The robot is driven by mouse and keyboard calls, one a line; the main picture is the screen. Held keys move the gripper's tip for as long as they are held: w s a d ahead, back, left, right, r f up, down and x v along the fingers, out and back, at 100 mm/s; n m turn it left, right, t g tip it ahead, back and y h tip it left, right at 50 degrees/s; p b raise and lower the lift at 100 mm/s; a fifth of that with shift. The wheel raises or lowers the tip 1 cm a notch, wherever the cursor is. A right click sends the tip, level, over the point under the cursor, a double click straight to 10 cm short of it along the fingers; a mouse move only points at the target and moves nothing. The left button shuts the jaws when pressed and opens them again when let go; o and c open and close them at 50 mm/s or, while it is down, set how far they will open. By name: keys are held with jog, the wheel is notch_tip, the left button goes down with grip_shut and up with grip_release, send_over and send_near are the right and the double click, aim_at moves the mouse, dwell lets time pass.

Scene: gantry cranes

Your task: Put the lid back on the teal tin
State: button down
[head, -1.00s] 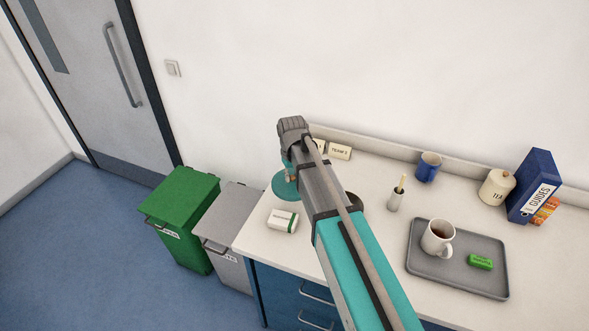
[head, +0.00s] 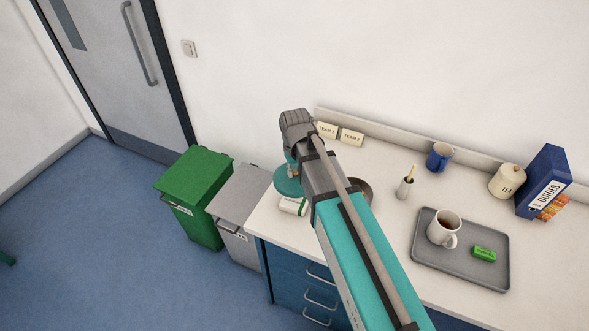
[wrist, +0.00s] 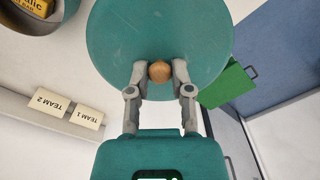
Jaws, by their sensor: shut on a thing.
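My gripper (wrist: 159,78) is shut on the wooden knob (wrist: 160,71) of the round teal lid (wrist: 160,30). The lid also shows in the head view (head: 288,183), over the left end of the counter, partly hidden by my arm. A round open container (head: 360,191) stands on the counter, partly behind my arm. A round open container with a yellow packet inside shows at the upper left of the wrist view (wrist: 35,24), cut off by the frame. I cannot tell its outer colour, so I cannot tell whether it is the teal tin.
A white box (head: 292,206) lies by the lid. Team cards (head: 350,137) stand along the wall. A brush pot (head: 404,188), blue mug (head: 438,157), tea jar (head: 506,181) and grey tray (head: 420,247) are to the right. A green bin (head: 197,185) and grey bin (head: 238,205) stand left.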

aim_at(295, 171)
jog(key=shift+f, duration=0.1)
notch_tip(295, 171, down, 3)
jog(key=b, duration=0.3)
dwell(0.3)
jog(key=shift+s, duration=0.15)
